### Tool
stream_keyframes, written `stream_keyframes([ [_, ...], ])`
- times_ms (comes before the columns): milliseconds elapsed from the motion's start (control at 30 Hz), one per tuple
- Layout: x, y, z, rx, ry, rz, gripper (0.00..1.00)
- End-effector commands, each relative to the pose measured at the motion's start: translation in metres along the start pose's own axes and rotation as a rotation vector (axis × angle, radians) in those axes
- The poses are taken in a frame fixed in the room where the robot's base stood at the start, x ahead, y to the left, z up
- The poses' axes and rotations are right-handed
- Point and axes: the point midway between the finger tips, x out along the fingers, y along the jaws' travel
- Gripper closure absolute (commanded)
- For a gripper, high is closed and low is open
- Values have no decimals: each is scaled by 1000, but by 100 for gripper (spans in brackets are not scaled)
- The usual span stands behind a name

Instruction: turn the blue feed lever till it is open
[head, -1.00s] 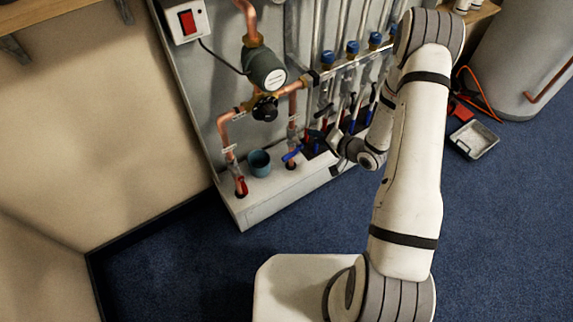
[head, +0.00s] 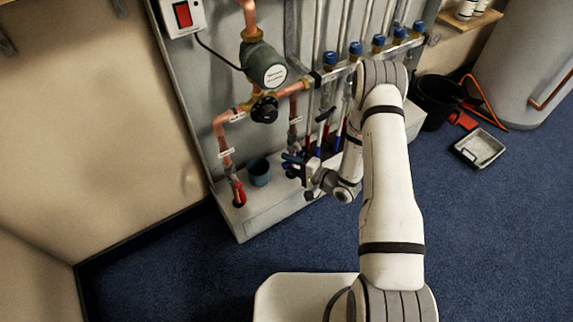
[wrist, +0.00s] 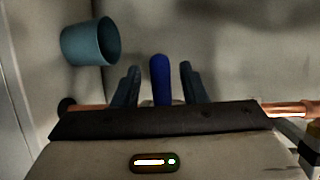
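The blue feed lever (wrist: 160,78) stands between the two dark fingers of my gripper (wrist: 160,87) in the wrist view. A gap shows on each side of it, so the fingers are open around it and not pressed on it. The lever points across the line of the copper pipe (wrist: 288,108), and its base is hidden behind my gripper's body. In the head view my gripper (head: 292,164) is low at the manifold, at the foot of the right copper pipe (head: 293,115), and mostly covers the lever.
A blue-grey cup (head: 259,172) stands on the ledge just left of my gripper. A red lever (head: 239,193) is on the left pipe. Several blue-capped valves and thin pipes stand close on the right. A grey tray (head: 479,149) lies on the open blue carpet.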

Motion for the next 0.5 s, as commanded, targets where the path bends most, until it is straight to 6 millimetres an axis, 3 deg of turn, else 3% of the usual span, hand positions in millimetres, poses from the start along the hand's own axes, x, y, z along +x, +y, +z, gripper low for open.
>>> stream_keyframes([
  [300,3,0,-1,0,2,0,61],
  [500,3,0,-1,0,2,1,78],
])
